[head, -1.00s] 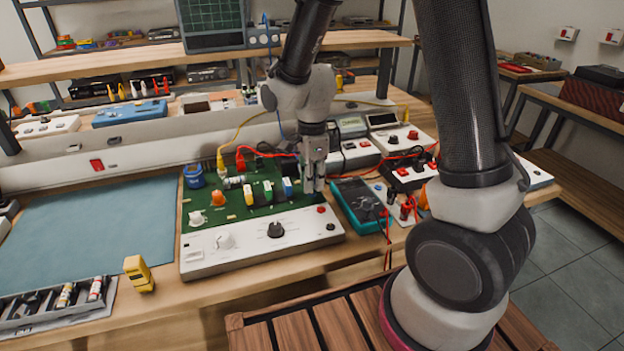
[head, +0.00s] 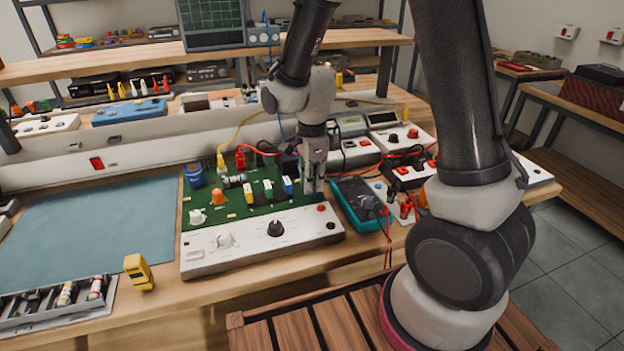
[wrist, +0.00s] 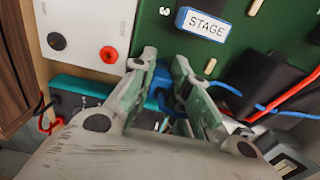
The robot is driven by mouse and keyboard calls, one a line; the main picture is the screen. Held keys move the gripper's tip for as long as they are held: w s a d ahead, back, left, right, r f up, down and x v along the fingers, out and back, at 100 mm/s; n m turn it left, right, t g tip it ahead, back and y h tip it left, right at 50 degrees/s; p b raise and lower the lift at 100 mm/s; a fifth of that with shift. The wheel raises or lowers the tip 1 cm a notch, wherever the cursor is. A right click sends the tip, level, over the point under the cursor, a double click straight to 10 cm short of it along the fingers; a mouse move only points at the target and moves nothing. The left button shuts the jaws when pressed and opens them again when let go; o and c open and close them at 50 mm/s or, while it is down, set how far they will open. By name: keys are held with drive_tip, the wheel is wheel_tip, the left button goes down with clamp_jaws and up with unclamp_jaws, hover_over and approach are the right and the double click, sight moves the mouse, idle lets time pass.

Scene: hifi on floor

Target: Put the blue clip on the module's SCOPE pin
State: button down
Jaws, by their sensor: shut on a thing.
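My gripper (head: 313,186) is at the right edge of the green circuit module (head: 262,208), fingers pointing down. In the wrist view my gripper (wrist: 165,64) is shut on the blue clip (wrist: 158,82), which shows between the fingers beside the board. A blue wire (wrist: 262,108) trails to the right from it. The clip is hidden by the fingers in the head view. A blue block labelled STAGE (wrist: 205,24) is on the board near the fingertips. Pale pegs (wrist: 210,67) stand on the board. I cannot read a SCOPE label or tell whether the clip touches a pin.
A teal multimeter (head: 357,203) lies right of the module, close to my gripper. Red and black leads (head: 386,240) run near it. The module's white control panel (head: 262,243) faces front. A yellow object (head: 139,272) stands at the front left; the blue mat (head: 95,235) is clear.

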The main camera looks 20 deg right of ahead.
drive_tip(key=shift+f, duration=0.4)
idle(0.5)
drive_tip(key=c, duration=1.3)
unclamp_jaws()
wheel_tip(320, 180, up, 12)
